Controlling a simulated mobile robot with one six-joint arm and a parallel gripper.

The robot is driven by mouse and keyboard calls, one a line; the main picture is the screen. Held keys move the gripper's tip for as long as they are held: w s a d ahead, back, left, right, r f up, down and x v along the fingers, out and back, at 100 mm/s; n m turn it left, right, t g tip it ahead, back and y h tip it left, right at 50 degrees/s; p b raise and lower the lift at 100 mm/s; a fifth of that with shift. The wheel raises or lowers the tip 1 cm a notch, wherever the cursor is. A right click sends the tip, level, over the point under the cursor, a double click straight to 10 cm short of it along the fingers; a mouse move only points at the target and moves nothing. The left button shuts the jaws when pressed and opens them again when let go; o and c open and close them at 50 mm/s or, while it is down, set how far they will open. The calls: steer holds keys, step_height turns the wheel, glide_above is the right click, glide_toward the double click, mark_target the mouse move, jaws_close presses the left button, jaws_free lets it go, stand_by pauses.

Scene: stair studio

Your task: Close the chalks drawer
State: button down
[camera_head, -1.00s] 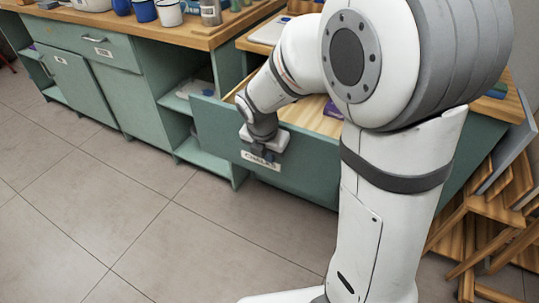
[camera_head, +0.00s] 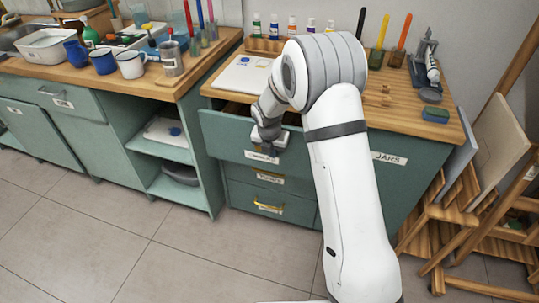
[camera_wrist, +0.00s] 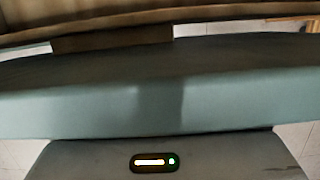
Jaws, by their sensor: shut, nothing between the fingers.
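The chalks drawer (camera_head: 225,133) is the top teal drawer of the right-hand cabinet. Its front stands out a little from the cabinet, with a narrow dark gap under the worktop. Its white label (camera_head: 262,157) is partly covered by my gripper. My gripper (camera_head: 268,152) is shut and empty, at the drawer front by the label; whether it touches cannot be told. In the wrist view the teal drawer front (camera_wrist: 90,100) spans the picture, with the worktop edge beyond it. The fingertips are hidden there, and my arm hides the drawer's right end in the head view.
Two more labelled drawers lie below, the lowest with a yellow handle (camera_head: 268,207). The worktop (camera_head: 390,105) holds paint bottles and tools. Wooden easels and boards (camera_head: 480,215) lean at the right. The left counter (camera_head: 110,80) holds mugs. The tiled floor in front is clear.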

steer(key=shift+w, duration=0.65)
